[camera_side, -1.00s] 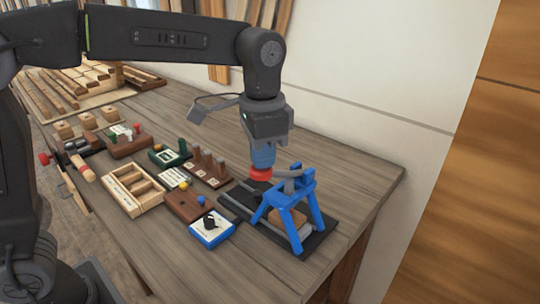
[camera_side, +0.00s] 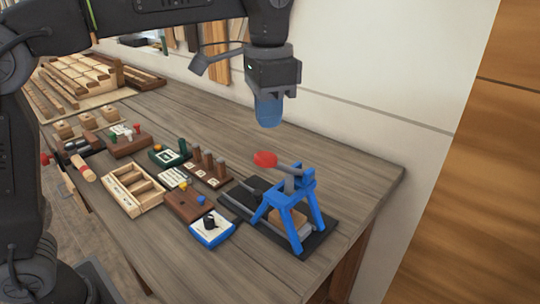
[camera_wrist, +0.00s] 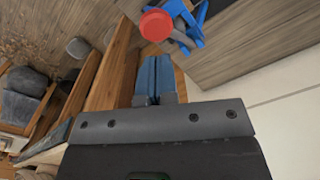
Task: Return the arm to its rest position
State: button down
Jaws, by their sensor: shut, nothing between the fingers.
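My gripper (camera_side: 268,112) is in the air above the far right part of the bench, pointing down, its blue fingers shut and empty. In the wrist view the blue fingers (camera_wrist: 154,80) are together. Below it stands a blue-framed press (camera_side: 303,205) on a dark base plate. Its lever ends in a red knob (camera_side: 265,159), which is clear of my fingers by a visible gap. The red knob also shows in the wrist view (camera_wrist: 156,25), just beyond the fingertips. A wooden block (camera_side: 289,220) lies within the blue frame.
Left of the press are a blue box with a black knob (camera_side: 212,229), a compartmented wooden tray (camera_side: 134,188) and a brown rack with several pegs (camera_side: 208,168). More small fixtures stand farther left. A white wall (camera_side: 400,70) rises behind the bench (camera_side: 345,170).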

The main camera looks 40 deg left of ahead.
jog(key=shift+r, duration=0.15)
jog(key=shift+s+a, duration=0.15)
jog(key=shift+a, duration=0.05)
jog(key=s+a+f+n+t, duration=0.2)
jog(key=s+a+f, duration=0.3)
jog(key=s, duration=0.4)
jog(key=s+a+f+n+t, duration=0.3)
jog(key=s+a+f+n, duration=0.1)
jog(key=s, duration=0.5)
jog(key=a+f, duration=0.1)
jog(key=a, duration=0.1)
jog(key=shift+a+f+t, duration=0.2)
jog(key=shift+a+t, duration=0.1)
jog(key=shift+a, duration=0.1)
jog(key=c, duration=1.8)
grip_release()
